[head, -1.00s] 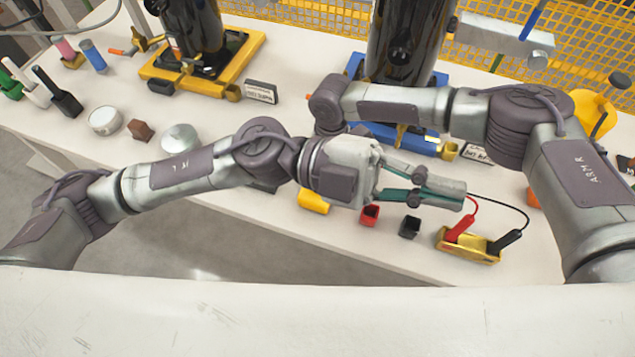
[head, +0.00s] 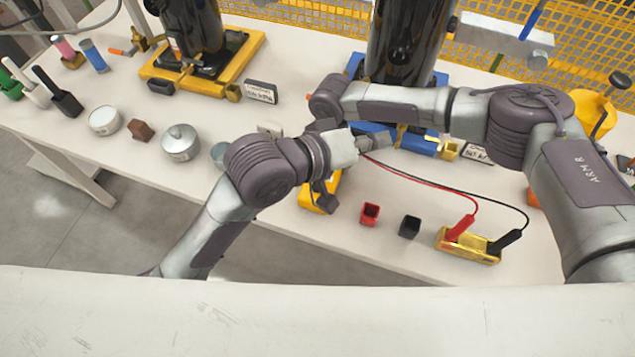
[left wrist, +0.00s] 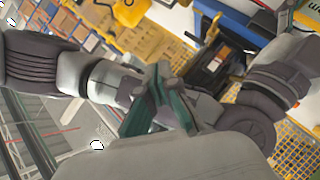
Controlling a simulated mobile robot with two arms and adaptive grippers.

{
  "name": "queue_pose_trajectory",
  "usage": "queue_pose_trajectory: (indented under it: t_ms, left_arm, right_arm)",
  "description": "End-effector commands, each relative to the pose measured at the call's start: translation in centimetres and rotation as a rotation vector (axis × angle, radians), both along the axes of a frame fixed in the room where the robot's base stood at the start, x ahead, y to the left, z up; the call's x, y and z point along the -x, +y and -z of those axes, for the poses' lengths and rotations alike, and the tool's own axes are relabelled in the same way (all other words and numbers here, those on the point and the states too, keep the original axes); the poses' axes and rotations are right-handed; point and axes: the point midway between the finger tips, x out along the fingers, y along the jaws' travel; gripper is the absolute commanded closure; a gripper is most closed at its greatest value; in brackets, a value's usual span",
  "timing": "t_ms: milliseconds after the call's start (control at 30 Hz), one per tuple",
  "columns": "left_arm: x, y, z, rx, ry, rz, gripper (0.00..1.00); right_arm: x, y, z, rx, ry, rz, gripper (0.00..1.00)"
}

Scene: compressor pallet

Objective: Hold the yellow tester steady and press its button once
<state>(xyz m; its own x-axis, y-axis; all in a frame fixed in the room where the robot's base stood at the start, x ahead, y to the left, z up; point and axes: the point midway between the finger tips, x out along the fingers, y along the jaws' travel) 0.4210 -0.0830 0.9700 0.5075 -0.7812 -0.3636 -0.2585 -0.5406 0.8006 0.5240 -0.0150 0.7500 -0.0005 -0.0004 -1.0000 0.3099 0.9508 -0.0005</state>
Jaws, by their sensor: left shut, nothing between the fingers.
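A yellow body, which looks like the tester (head: 318,198), stands near the table's front edge in the head view. My left forearm and wrist cover most of it, and its button is hidden. A red and a black lead run from behind my left gripper to the red probe (head: 461,228) and black probe (head: 505,241) in a yellow holder (head: 470,254). My left gripper (head: 378,140) is beyond the tester, pointing right, partly hidden in the head view. Its teal-padded fingers (left wrist: 160,85) are shut and empty in the left wrist view. My right gripper cannot be made out.
A black cylinder on a blue base (head: 410,143) is behind my arms. Round metal tins (head: 181,142) and a brown block (head: 140,130) stand to the left.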

Motion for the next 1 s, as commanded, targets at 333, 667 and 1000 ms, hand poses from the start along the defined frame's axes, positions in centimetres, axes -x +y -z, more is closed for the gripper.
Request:
queue_pose_trajectory:
  t_ms: [333, 667, 1000]
  left_arm:
    - [-2.2, 8.9, 6.1, -0.392, 0.101, -0.201, 1.00]
    - [-2.2, 9.9, 6.8, -0.435, 0.121, -0.218, 1.00]
    - [-2.1, 9.9, 8.1, -0.436, 0.123, -0.218, 1.00]
  right_arm:
    - [0.0, 0.0, 0.0, -0.001, 0.000, 0.000, 0.76]
    - [0.0, 0.0, 0.0, -0.001, 0.000, 0.000, 0.76]
    - [0.0, 0.0, 0.0, -0.001, 0.000, 0.000, 0.76]
